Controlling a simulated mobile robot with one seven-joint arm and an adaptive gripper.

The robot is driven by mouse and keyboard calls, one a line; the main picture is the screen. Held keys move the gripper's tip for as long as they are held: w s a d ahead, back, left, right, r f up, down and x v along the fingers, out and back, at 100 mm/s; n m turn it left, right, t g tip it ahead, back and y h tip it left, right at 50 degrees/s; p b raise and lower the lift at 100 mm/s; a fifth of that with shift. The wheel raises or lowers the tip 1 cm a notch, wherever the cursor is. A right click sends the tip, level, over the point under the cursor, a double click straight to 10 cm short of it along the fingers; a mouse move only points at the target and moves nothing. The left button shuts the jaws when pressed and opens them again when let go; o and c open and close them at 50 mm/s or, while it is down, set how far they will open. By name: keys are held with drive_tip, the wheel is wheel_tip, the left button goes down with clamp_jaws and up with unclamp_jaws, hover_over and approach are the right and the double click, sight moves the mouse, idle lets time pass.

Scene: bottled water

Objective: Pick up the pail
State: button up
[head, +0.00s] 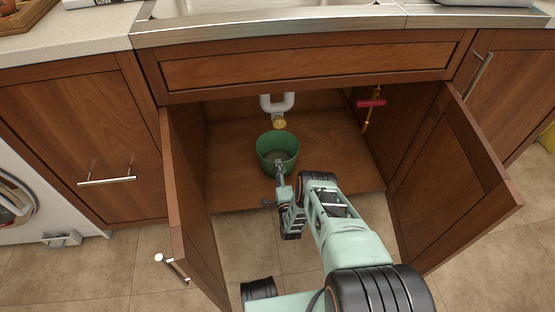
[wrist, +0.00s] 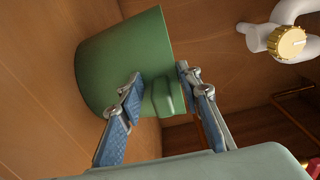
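A green pail (head: 267,150) stands on the floor of the open cabinet under the sink, below the white drain pipe. In the wrist view the pail (wrist: 110,62) appears tilted, with a small green tab (wrist: 162,97) on its near side at the rim. My gripper (head: 279,168) is at the pail's near rim. In the wrist view my gripper (wrist: 158,80) is open, one blue-padded finger on each side of the tab. The left finger overlaps the pail's outer wall; I cannot tell whether either finger touches it.
The white drain pipe (head: 277,103) with a brass cap hangs just behind the pail. A red valve (head: 371,103) is on the right. Open cabinet doors stand at left (head: 190,215) and right (head: 455,175) of my arm. Bare cabinet floor (head: 325,145) lies right of the pail.

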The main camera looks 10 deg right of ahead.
clamp_jaws()
drive_tip(key=shift+w+r, duration=0.1)
idle(0.3)
drive_tip(key=shift+r, duration=0.2)
